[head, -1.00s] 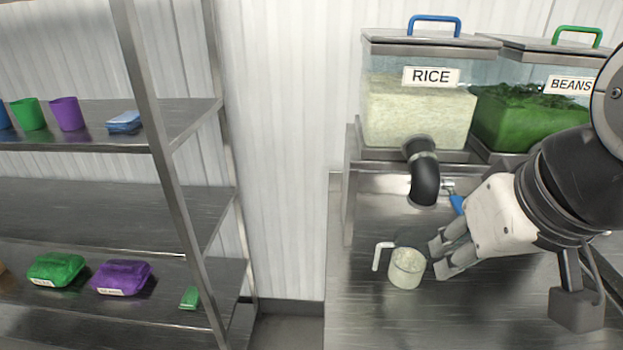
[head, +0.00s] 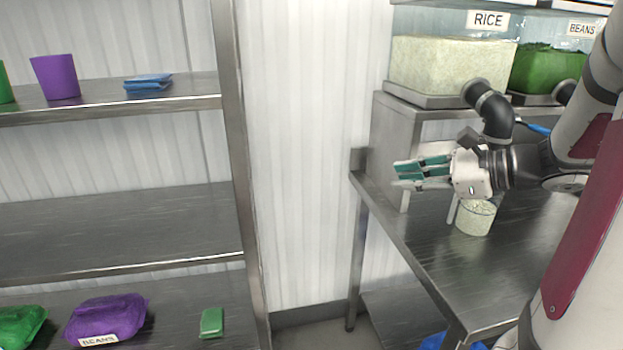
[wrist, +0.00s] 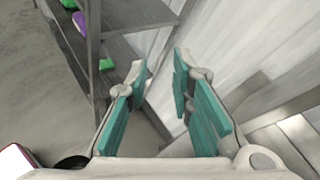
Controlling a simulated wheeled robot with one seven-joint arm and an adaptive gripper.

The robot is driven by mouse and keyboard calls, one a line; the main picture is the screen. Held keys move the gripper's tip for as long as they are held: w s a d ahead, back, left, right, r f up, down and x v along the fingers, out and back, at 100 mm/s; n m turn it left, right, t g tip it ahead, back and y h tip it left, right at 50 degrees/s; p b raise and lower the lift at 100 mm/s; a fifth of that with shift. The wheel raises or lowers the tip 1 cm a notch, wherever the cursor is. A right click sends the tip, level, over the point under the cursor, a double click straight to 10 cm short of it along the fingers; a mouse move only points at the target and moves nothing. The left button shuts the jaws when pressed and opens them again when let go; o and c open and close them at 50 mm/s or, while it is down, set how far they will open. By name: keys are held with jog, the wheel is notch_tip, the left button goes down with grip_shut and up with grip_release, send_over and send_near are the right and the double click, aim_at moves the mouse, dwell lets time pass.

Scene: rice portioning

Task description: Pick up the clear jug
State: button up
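The clear jug (head: 475,218) stands upright on the metal table under the rice dispenser's black spout. It holds pale rice, and part of its handle shows on its left side. My gripper (head: 408,173) is above and to the left of the jug in the head view, pointing left, away from it. In the wrist view my gripper (wrist: 160,95) has its two teal-padded fingers spread apart with nothing between them. The jug is not in the wrist view.
The metal table (head: 430,255) holds the rice dispenser (head: 450,65) and the beans dispenser (head: 548,68). A metal shelf (head: 110,210) on the left carries purple and green packs, a purple cup (head: 56,77) and blue items. A gap with bare wall separates shelf and table.

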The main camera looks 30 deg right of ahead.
jog(key=s+d+f+m+t+h+b, duration=0.25)
jog(key=d+m, duration=0.25)
jog(key=d, duration=0.5)
jog(key=s+d+f+m+t+h+b, duration=0.25)
jog(key=d+m+t+h, duration=0.2)
jog(key=d, duration=0.45)
send_near(454, 203)
jog(key=w, duration=0.2)
jog(key=shift+w+d+r+m+g+b, duration=0.1)
jog(key=shift+w+d+m+g+b, duration=0.2)
jog(key=shift+w+d+m+g, duration=0.1)
jog(key=shift+w, duration=0.3)
jog(key=shift+w+b, duration=0.35)
jog(key=shift+w, duration=3.15)
jog(key=shift+c, duration=0.2)
grip_shut()
